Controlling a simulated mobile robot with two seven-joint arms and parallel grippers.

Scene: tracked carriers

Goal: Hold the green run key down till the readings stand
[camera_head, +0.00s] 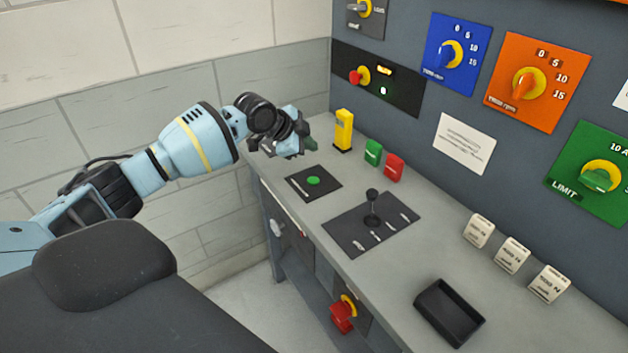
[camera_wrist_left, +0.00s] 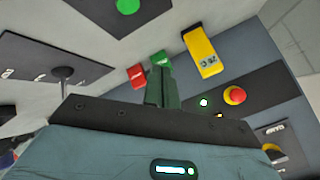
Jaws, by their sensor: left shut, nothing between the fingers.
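The round green key (camera_head: 314,180) sits on a black plate (camera_head: 327,193) near the left end of the grey bench. It also shows at the top edge of the left wrist view (camera_wrist_left: 128,5). My left gripper (camera_head: 308,146) is shut and empty. It is above the bench, behind and a little left of the key in the head view, and apart from it. Its dark green fingers (camera_wrist_left: 162,88) show closed together in the left wrist view. Dials on the wall panel show in blue (camera_head: 451,50), orange (camera_head: 530,82) and green (camera_head: 598,177). My right gripper is not in view.
A yellow block (camera_head: 343,130), a green block (camera_head: 373,152) and a red block (camera_head: 394,167) stand along the panel. A black lever (camera_head: 372,207) rises from a plate right of the key. A black tray (camera_head: 450,312) and three white tags (camera_head: 512,254) are farther right.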

